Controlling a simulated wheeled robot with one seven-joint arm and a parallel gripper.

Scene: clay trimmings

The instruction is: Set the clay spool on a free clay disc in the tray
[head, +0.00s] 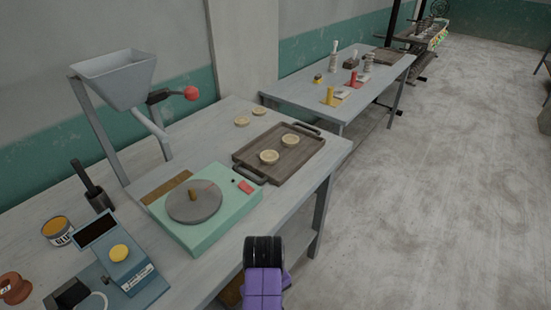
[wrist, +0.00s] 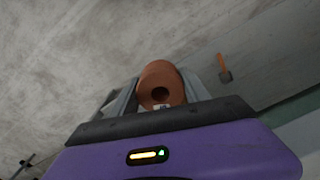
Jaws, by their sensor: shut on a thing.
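The terracotta clay spool (wrist: 158,74) shows in the wrist view between the fingers of my gripper (wrist: 161,92), which is shut on it. Its end with a dark centre hole faces the camera. In the head view my purple gripper body (head: 263,283) is low at the bottom centre, off the table's front edge; the held spool is hidden there. The dark wooden tray (head: 247,170) lies on the near table, beyond my gripper. Two pale clay discs, a nearer one (head: 269,157) and a farther one (head: 290,140), lie in it, both seemingly bare.
A mint-green wheel unit (head: 240,207) stands left of the tray. Two more pale discs (head: 241,121) (head: 259,111) lie behind the tray. A hopper (head: 115,80) with a red-knobbed lever (head: 191,93) stands at the back left. Another brown spool-like piece (head: 13,289) is at the lower left.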

